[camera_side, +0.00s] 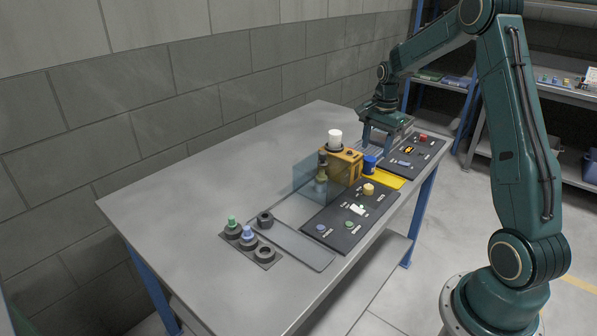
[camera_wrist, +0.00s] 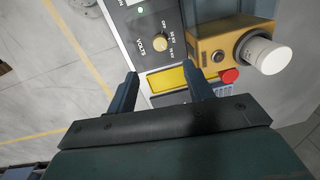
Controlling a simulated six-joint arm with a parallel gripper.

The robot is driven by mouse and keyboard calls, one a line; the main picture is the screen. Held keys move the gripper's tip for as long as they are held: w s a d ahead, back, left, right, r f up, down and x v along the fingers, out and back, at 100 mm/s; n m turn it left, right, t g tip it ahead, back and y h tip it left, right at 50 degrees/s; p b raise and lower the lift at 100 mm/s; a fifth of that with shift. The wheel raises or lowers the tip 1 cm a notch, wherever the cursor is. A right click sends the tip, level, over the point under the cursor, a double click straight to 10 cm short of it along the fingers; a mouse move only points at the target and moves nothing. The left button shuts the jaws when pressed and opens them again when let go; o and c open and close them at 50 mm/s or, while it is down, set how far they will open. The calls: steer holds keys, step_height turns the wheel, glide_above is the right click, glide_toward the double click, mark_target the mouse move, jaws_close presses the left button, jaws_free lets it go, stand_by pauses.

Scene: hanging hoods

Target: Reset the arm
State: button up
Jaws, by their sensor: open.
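My gripper (camera_side: 378,143) is over the far right part of the table, above the dark panels and behind the blue cylinder (camera_side: 369,164). In the wrist view my gripper (camera_wrist: 159,74) has its two fingers apart, with nothing between them. A yellow plate (camera_wrist: 166,80) lies below and just beyond the fingertips. My arm reaches in from the right, bent at the elbow.
A clear hood (camera_side: 304,178) surrounds a dark bottle-like item. A knobbed panel (camera_side: 338,234) lies in front. The table's left is clear.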

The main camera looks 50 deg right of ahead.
steer(key=s+a+r+n+t, duration=0.1)
steer(key=s+a+r+n, duration=0.2)
steer(key=a+r+n, duration=0.35)
steer(key=s+a+r+n+t, duration=0.1)
steer(key=s+a+r+n, duration=0.25)
steer(key=a+r, duration=0.6)
steer(key=s+a+n+t, duration=0.3)
steer(key=s+a+n, duration=0.5)
steer(key=s+a, duration=0.4)
steer(key=s+f, duration=0.1)
steer(key=s, duration=0.2)
steer(key=shift+a+n, duration=0.2)
steer(key=shift+n, duration=0.1)
